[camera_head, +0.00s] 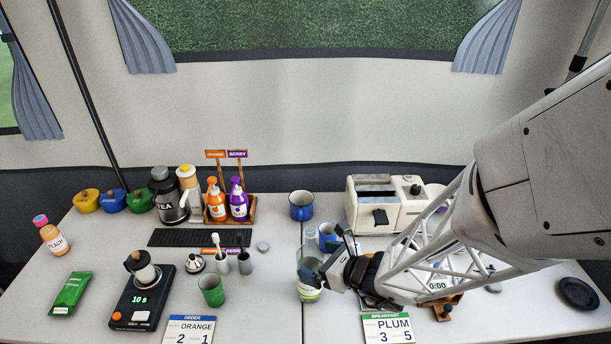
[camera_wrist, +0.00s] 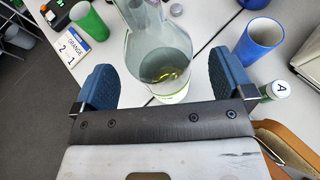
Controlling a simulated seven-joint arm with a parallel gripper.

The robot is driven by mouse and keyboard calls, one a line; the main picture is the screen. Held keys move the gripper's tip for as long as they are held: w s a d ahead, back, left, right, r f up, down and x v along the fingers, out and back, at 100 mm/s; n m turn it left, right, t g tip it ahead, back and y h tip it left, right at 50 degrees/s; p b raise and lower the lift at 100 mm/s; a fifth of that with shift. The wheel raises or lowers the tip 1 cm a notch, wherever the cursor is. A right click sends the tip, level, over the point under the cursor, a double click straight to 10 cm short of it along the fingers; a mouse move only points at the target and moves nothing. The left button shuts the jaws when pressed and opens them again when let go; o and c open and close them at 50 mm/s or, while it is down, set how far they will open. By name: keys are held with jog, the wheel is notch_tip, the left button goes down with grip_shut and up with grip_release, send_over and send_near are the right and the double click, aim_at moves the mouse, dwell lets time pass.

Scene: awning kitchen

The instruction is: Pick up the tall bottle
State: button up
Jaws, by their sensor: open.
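A tall clear glass bottle (camera_wrist: 163,55) with a little yellowish liquid at its base stands between my gripper's fingers in the wrist view. In the head view the bottle (camera_head: 309,293) is partly covered by my gripper (camera_head: 327,262). My gripper (camera_wrist: 165,84) is open, with one blue-padded finger on each side of the bottle. A gap shows between the bottle and each pad. The bottle's upper part runs out of the wrist view.
A blue cup (camera_wrist: 259,41) and a small bottle with an "A" cap (camera_wrist: 275,91) are close to the right finger. A toaster (camera_head: 385,203) is behind my arm.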

aim_at(315, 251)
jog(key=shift+x, duration=1.65)
jog(key=c, duration=1.4)
jog(key=shift+r, duration=1.7)
jog(key=shift+s+r, duration=0.15)
jog(key=shift+s, duration=0.1)
jog(key=s+d, duration=0.2)
jog(key=s, duration=0.5)
jog(key=s+d+r, duration=0.1)
jog(key=s+d, duration=0.1)
jog(key=s, duration=0.4)
jog(key=shift+s+d+r, duration=0.15)
jog(key=shift+s+d, duration=0.15)
jog(key=shift+s, duration=0.1)
jog(key=shift+s+d, duration=0.15)
jog(key=shift+s, duration=0.35)
